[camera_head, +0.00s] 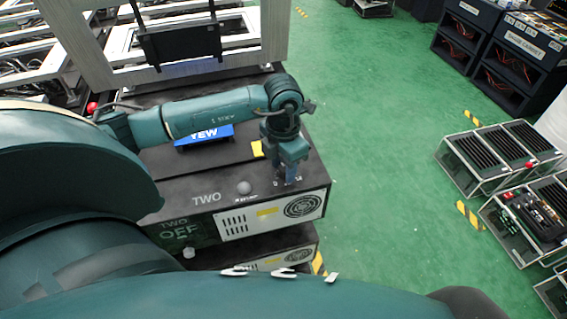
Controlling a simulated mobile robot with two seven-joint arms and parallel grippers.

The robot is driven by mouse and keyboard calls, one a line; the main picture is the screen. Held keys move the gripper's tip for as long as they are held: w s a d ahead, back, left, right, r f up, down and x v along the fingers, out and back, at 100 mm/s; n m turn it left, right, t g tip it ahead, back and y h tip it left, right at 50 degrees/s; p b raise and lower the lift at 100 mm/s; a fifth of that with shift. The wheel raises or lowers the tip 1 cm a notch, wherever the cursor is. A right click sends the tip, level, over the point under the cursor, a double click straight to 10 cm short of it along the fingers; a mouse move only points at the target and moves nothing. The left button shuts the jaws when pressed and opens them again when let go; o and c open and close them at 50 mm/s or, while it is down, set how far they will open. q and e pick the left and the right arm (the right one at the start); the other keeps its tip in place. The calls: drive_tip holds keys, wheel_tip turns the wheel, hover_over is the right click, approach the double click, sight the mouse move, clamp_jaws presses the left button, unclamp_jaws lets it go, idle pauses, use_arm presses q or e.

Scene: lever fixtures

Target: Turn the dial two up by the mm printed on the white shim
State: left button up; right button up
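A dark fixture (214,186) with "TWO" printed on its top stands below the middle of the head view. A grey round knob (244,187) sits on it, right of that word. My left gripper (289,178) points down over the fixture's right end, right of the knob. It hides what is under it; small white marks show beside its tips. I cannot tell if its fingers are open or shut, or touching anything. No dial on the fixture shows clearly. I cannot make out a white shim or any printed mm. My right gripper is not in view.
A blue "YEW" plate (205,137) and a yellow tag (257,149) lie behind, near my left forearm. The front face reads "TWO OFF", with a small white knob (188,252) below. Green floor (390,170) is clear to the right, before metal-framed racks (490,155).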

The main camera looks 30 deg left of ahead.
use_arm(q)
drive_tip(key=c, duration=0.8)
